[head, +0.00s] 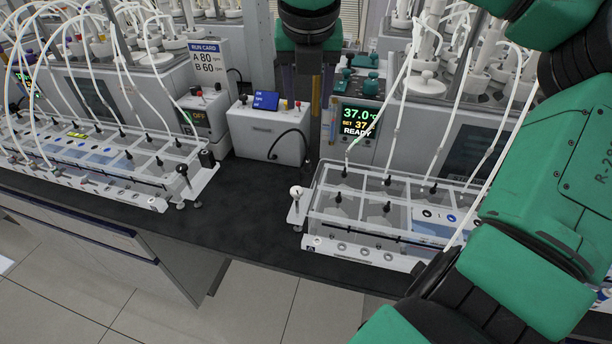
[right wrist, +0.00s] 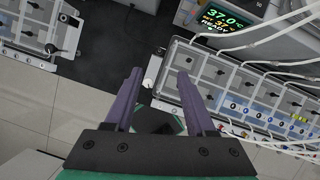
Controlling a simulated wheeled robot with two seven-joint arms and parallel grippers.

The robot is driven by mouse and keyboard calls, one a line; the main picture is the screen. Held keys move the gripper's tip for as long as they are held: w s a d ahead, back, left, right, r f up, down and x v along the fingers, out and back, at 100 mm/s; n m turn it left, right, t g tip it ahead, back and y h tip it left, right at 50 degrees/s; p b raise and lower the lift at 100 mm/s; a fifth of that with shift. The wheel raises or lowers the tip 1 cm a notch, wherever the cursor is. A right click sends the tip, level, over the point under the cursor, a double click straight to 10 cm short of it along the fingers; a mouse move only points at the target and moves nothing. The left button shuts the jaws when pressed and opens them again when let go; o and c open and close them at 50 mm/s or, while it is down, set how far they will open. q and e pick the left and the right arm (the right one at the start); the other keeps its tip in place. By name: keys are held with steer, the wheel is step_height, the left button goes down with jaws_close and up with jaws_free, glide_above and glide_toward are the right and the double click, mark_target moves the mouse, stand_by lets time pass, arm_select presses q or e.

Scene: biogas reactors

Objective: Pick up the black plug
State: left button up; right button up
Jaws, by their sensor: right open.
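Several small black plugs sit in the lid of the right-hand clear bath, one near its front left (head: 338,197) and another beside it (head: 386,207). They also show in the right wrist view (right wrist: 188,62). I cannot tell which one the task means. A larger black knob (head: 183,169) stands at the left bath's right end. My right gripper (head: 310,152) hangs down from the top of the head view, over the bench. In the right wrist view (right wrist: 159,72) its two purple fingers are apart, with nothing held between them. My left gripper is not in view.
A white-knobbed post (head: 296,191) stands at the right bath's left corner, close to my right fingers. The dark bench (head: 245,200) is clear between the baths. A white box (head: 268,132) and a display (head: 358,121) stand behind. Thin white tubes rise from both baths.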

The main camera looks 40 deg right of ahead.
mark_target(308, 162)
steer(key=x, duration=0.6)
steer(key=s+x, duration=0.1)
steer(key=x, duration=0.5)
steer(key=a+p+x, duration=0.1)
steer(key=x, duration=0.6)
steer(key=shift+s+f, duration=0.2)
steer(key=shift+f, duration=0.1)
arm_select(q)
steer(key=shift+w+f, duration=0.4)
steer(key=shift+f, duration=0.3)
arm_select(e)
jaws_close()
